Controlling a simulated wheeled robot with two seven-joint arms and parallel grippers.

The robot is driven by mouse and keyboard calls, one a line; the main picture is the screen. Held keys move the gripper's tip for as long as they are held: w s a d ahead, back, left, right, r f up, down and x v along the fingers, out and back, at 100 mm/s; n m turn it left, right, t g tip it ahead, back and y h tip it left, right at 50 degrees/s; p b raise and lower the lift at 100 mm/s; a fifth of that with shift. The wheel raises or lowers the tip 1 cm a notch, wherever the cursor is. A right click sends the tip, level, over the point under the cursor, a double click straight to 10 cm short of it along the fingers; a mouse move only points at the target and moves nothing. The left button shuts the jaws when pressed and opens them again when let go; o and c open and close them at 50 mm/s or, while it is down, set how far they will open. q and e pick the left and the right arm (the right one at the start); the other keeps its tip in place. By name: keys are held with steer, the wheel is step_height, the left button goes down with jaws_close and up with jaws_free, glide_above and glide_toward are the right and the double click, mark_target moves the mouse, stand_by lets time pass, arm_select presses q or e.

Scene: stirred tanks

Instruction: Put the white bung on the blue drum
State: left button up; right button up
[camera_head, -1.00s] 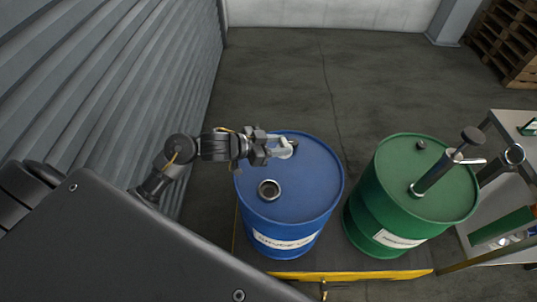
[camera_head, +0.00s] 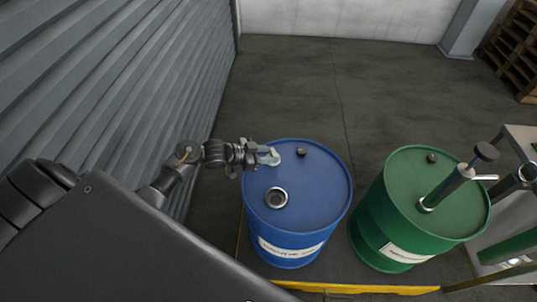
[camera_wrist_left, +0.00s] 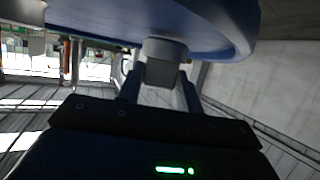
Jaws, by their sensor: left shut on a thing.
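The blue drum (camera_head: 318,190) stands upright in the middle of the head view, and its rim crosses the top of the left wrist view (camera_wrist_left: 150,12). A round metal-rimmed opening (camera_head: 276,198) shows at the near left of its lid. My left gripper (camera_head: 268,156) is over the drum's left far edge, shut on a pale thing that looks like the white bung (camera_head: 272,153). In the left wrist view the bung (camera_wrist_left: 164,62) sits between the two fingers, close to the drum top; whether it touches cannot be told. My right gripper is not in view.
A small dark plug (camera_head: 301,152) sits on the blue lid, right of my left gripper. A green drum (camera_head: 420,215) with a pump (camera_head: 450,187) stands to the right, near a metal table (camera_head: 515,215). A corrugated wall (camera_head: 130,75) is at the left.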

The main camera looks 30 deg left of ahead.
arm_select(q)
steer(key=shift+f, duration=0.15)
steer(key=shift+f, duration=0.2)
steer(key=o, duration=1)
steer(key=shift+r, duration=0.15)
steer(key=shift+s+a+r, duration=0.1)
steer(key=shift+s+a, duration=0.05)
steer(key=v, duration=1.1)
steer(key=shift+s+r, duration=0.15)
steer(key=shift+s, duration=0.1)
